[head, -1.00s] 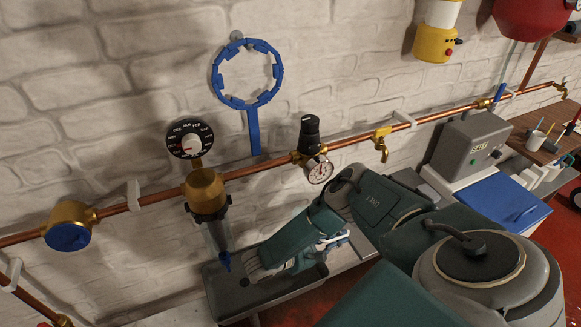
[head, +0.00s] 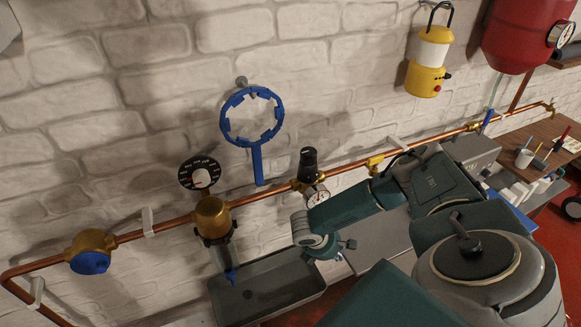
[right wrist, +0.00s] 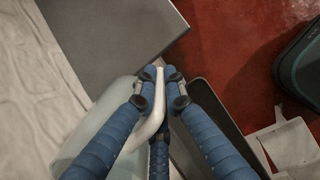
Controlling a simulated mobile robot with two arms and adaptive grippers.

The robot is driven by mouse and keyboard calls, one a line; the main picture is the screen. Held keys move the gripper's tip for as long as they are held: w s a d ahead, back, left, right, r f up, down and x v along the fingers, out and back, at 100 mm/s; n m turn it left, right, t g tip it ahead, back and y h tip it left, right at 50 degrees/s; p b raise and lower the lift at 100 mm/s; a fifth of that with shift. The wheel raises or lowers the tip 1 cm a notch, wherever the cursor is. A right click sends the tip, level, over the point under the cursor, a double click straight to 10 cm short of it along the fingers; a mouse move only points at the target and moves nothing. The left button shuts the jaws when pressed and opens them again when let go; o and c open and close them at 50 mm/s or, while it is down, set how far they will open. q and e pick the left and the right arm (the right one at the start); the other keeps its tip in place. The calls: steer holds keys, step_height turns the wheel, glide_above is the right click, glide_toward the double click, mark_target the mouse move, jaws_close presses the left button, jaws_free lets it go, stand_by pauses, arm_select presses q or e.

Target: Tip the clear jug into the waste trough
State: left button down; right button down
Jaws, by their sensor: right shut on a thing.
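The clear jug (right wrist: 103,118) shows in the right wrist view as a pale, see-through body left of my fingers, with a white handle (right wrist: 152,118). My right gripper (right wrist: 163,85) has its blue fingers closed around that handle. In the head view my right wrist is over the right end of the trough; the fingers and jug are hidden there. The waste trough (head: 225,303) is a shallow dark grey tray against the wall, below the pipe, and looks empty where it shows. The jug's tilt cannot be told. My left gripper is out of view.
A grey surface (right wrist: 110,35) and red floor (right wrist: 235,45) show in the wrist view.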

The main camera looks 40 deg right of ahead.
steer(key=shift+s+d+r+y+p, duration=0.2)
steer(key=shift+d+r+y+p, duration=0.3)
steer(key=shift+y, duration=0.3)
steer(key=shift+d+r+t+y, duration=0.1)
steer(key=shift+d+t+y, duration=0.1)
steer(key=shift+y, duration=0.4)
steer(key=shift+d+t+y, duration=0.1)
steer(key=shift+t+y, duration=0.1)
steer(key=shift+y, duration=0.4)
steer(key=shift+y+b, duration=0.55)
steer(key=shift+y, duration=0.15)
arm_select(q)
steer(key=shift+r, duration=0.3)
arm_select(e)
steer(key=shift+r, duration=0.15)
steer(key=shift+a+r+y, duration=0.1)
steer(key=shift+y, duration=0.2)
